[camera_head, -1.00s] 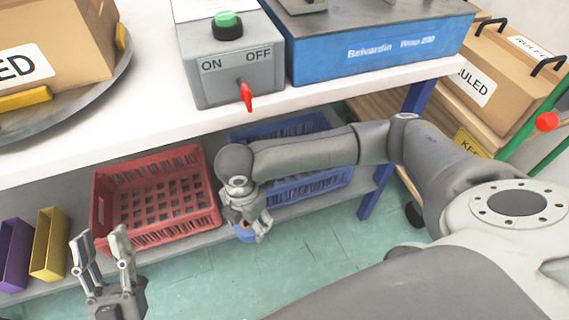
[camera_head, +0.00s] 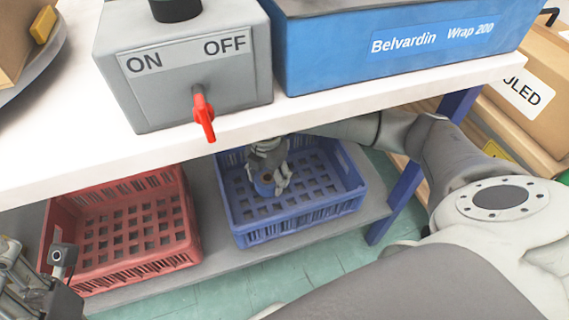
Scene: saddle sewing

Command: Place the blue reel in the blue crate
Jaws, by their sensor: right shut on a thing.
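The blue crate (camera_head: 300,222) stands on the lower shelf, right of the red crate. My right gripper (camera_head: 272,180) reaches in under the white tabletop and is over the inside of the blue crate, towards its left side. It is shut on the small blue reel (camera_head: 263,187), which shows partly between the fingers. I cannot tell whether the reel touches the crate floor. My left gripper (camera_head: 35,285) is at the lower left, cut by the picture edge; its fingertips are not clearly shown.
The red crate (camera_head: 125,268) is empty on the same shelf (camera_head: 215,240). The white tabletop (camera_head: 330,112) overhangs both crates and carries a grey switch box (camera_head: 150,95) with a red lever and a blue machine (camera_head: 400,45). A blue table leg (camera_head: 398,205) stands right of the blue crate.

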